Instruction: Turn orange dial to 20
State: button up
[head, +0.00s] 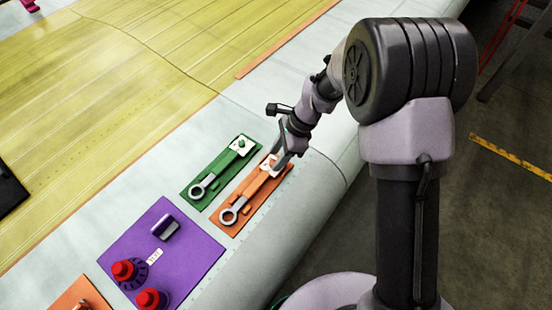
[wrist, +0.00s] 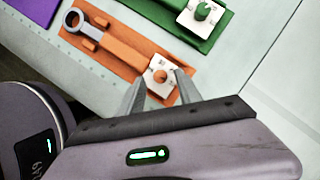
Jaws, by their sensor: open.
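The orange dial (wrist: 160,76) is a small orange knob on a white square plate with tiny marks. It sits at one end of an orange panel (wrist: 127,55), which also shows in the head view (head: 228,217). My gripper (wrist: 160,86) is open, with its two fingers apart on either side of the dial in the wrist view. In the head view my gripper (head: 283,163) is at the panel's upper end and partly covers the dial's white plate (head: 268,163). I cannot tell whether the fingers touch the knob. The dial's reading is too small to make out.
A grey ring-ended lever (head: 232,212) lies along the orange panel. A green panel (head: 222,172) with its own lever and green knob (head: 241,143) lies beside it. A purple panel (head: 190,250) with red knobs is at lower left.

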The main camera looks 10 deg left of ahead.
jog(key=shift+s+f, duration=0.15)
jog(key=shift+f, duration=0.4)
jog(key=shift+a+f, duration=0.1)
jog(key=shift+a, duration=0.05)
grip_shut()
jog(key=shift+n, duration=0.3)
jog(key=n, duration=0.2)
jog(key=n+g+h, duration=0.1)
jog(key=n+p, duration=0.1)
jog(key=n, duration=0.1)
jog(key=shift+w+a+n+g, duration=0.2)
jog(key=shift+w+n+g, duration=0.1)
jog(key=shift+g, duration=0.1)
jog(key=n+h, duration=0.1)
jog(key=n, duration=0.1)
jog(key=n+h+p, duration=0.1)
jog(key=n, duration=0.2)
jog(key=shift+w+a+g, duration=0.1)
jog(key=shift+a+g, duration=0.1)
jog(key=shift+g, duration=0.2)
jog(key=shift+n, duration=0.4)
